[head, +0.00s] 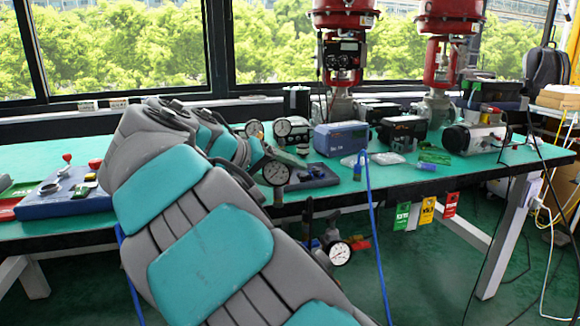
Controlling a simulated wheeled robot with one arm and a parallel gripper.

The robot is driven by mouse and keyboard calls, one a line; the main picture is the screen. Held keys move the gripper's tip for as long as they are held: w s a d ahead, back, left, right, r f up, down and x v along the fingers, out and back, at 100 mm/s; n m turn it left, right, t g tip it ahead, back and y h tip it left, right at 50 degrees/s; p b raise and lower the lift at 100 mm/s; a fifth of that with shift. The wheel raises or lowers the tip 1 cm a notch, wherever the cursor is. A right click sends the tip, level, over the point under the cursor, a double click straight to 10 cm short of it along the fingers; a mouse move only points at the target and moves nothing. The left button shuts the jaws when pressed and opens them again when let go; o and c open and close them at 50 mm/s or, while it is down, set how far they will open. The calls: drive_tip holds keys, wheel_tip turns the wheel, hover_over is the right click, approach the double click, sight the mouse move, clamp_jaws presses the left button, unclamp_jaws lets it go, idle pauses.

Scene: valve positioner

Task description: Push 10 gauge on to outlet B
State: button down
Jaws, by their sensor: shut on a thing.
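My grey and teal arm reaches over the bench, and my gripper (286,158) is at its far end, partly hidden by the arm. A round white-faced gauge (276,172) shows right at the gripper, which appears shut on it, above the near edge of the bench. Another white-faced gauge (282,127) stands just behind, by a black device (298,130). A third gauge (254,128) shows left of that, partly hidden by my arm. I cannot make out any number on the gauges or the mark of outlet B.
A dark blue tray (320,181) with small parts lies right of the gripper. A blue box (341,136), black devices and a cylindrical actuator (474,138) stand farther right on the green bench (468,173). A blue hose (369,215) hangs over the front edge. Another gauge (340,253) is below the bench.

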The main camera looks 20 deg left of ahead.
sight(282, 203)
drive_tip(key=shift+f+b, duration=1.65)
drive_tip(key=shift+f, duration=1)
drive_tip(key=shift+s+f+b, duration=0.1)
drive_tip(key=shift+f+b, duration=0.65)
drive_tip(key=shift+b, duration=0.2)
idle(0.6)
unclamp_jaws()
